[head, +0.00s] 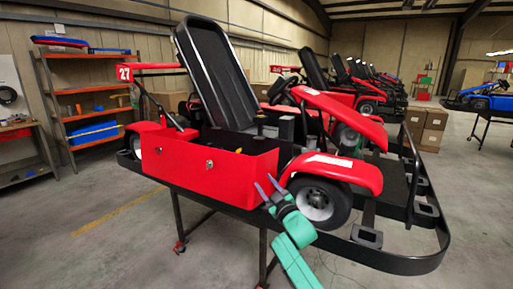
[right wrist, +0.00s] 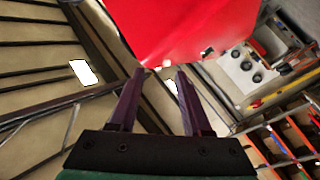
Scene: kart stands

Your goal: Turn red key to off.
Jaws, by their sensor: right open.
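The go-kart's red side panel (head: 225,172) faces me in the head view. A small round silver fitting (head: 210,164) sits on it, with a smaller one (head: 159,150) to its left. I cannot make out a red key for certain on either. My right gripper (head: 265,182), on a green arm, is open and empty in front of the panel's lower right part, right of the fittings. In the right wrist view its two dark fingers (right wrist: 160,73) stand apart below a red body panel (right wrist: 185,25). My left gripper is not in view.
The kart rests on a black-framed wheeled stand (head: 400,262), with a front wheel (head: 318,203) close right of my gripper. A shelf rack (head: 92,100) stands at the left wall, cardboard boxes (head: 428,122) at the right. The floor left of the stand is clear.

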